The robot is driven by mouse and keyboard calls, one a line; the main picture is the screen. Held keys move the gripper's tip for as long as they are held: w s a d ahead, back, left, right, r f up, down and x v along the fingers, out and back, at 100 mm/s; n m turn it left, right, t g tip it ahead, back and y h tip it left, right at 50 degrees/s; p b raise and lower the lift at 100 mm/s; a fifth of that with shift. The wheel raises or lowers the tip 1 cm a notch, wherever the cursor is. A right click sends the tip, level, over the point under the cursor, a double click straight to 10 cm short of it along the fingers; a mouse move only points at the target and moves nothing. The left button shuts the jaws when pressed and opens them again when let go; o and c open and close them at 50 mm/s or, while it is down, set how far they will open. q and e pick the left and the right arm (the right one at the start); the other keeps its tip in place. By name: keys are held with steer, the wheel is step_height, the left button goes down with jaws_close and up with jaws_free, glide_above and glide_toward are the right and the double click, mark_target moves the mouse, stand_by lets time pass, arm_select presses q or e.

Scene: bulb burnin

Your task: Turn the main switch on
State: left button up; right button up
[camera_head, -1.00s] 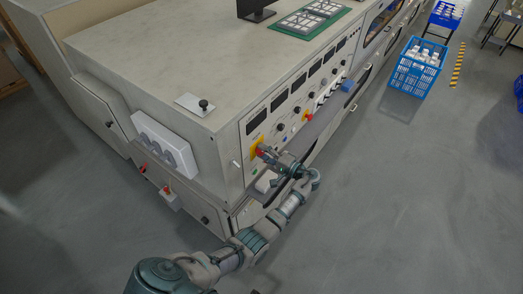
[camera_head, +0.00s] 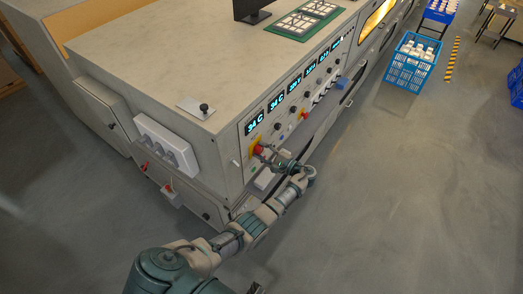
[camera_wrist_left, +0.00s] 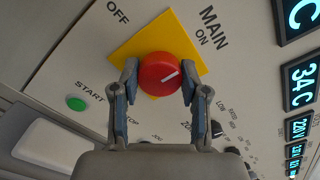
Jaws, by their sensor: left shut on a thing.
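The main switch is a red round knob (camera_wrist_left: 160,75) on a yellow plate (camera_wrist_left: 185,30), with OFF and MAIN ON lettered beside it. Its white mark points up and right, toward the ON side in the left wrist view. In the head view the red knob (camera_head: 258,149) sits at the near end of the console's front panel. My left gripper (camera_wrist_left: 160,82) is shut on the knob, one finger on each side. In the head view my left gripper (camera_head: 266,152) reaches it from the right. My right gripper is not in view.
The panel displays (camera_head: 256,124) are lit, showing readings such as 34 C. A green START button (camera_wrist_left: 76,103) is close to the left finger. A smaller red-and-yellow knob (camera_head: 304,115) is farther along. A blue crate (camera_head: 408,72) stands on the floor.

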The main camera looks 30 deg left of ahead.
arm_select(q)
steer(key=shift+f, duration=0.25)
steer(key=o, duration=1)
steer(key=shift+o, duration=0.7)
steer(key=shift+w, duration=0.1)
steer(key=shift+r, duration=0.1)
steer(key=shift+d, duration=0.3)
steer(key=d, duration=1.1)
steer(key=shift+s+d, duration=0.3)
steer(key=shift+s, duration=0.05)
